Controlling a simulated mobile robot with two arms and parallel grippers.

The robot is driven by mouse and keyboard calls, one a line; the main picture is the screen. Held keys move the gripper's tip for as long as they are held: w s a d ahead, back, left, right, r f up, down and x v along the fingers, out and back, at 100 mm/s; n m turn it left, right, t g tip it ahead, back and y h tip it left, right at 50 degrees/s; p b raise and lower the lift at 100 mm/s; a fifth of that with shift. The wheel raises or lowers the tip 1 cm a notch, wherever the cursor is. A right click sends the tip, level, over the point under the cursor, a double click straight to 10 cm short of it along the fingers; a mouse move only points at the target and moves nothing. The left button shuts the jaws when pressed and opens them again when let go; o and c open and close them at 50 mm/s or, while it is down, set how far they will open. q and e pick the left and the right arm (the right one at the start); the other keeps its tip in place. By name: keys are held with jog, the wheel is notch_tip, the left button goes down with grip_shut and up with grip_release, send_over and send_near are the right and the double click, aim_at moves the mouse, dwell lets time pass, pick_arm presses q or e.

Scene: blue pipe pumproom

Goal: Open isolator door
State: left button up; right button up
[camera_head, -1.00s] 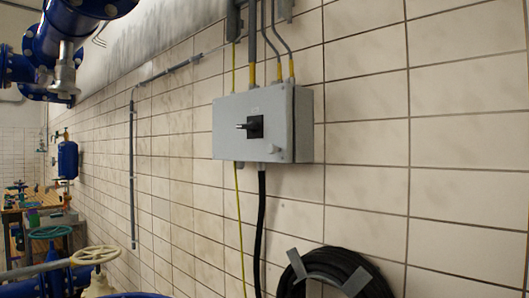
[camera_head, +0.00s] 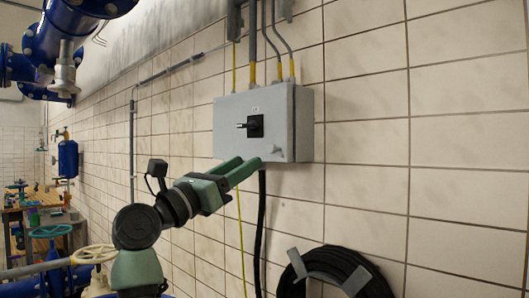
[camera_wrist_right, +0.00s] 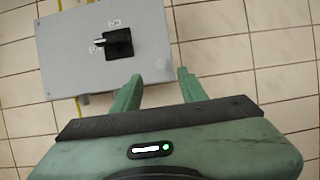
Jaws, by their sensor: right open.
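The isolator is a grey box (camera_head: 232,140) on the tiled wall, and its door is closed. A black rotary switch (camera_head: 255,126) sits on the door; in the right wrist view the switch (camera_wrist_right: 117,43) is on the box (camera_wrist_right: 70,62) at the upper left. A small knob (camera_head: 277,150) is near the door's lower right corner, partly in shadow. My right gripper (camera_head: 249,163) is open and empty at the box's lower edge, left of the knob. In the wrist view its fingers (camera_wrist_right: 160,76) spread near the box's lower right corner; contact is unclear. My left gripper is not in view.
Cables (camera_head: 262,230) hang below the box and conduits (camera_head: 252,45) enter from above. A coiled black hose (camera_head: 340,265) hangs at the lower right. Blue pipes (camera_head: 75,28) and a valve handwheel (camera_head: 95,254) stand at the left. The wall right of the box is clear.

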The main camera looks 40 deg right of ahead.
aim_at(269, 149)
jog(key=p+x, duration=0.2)
jog(key=x, duration=0.4)
jog(key=shift+d+r+p, duration=0.1)
jog(key=shift+d+p, duration=0.15)
jog(key=shift+p, duration=0.15)
jog(key=shift+d+r, duration=0.15)
jog(key=shift+d, duration=0.45)
grip_shut()
dwell(0.5)
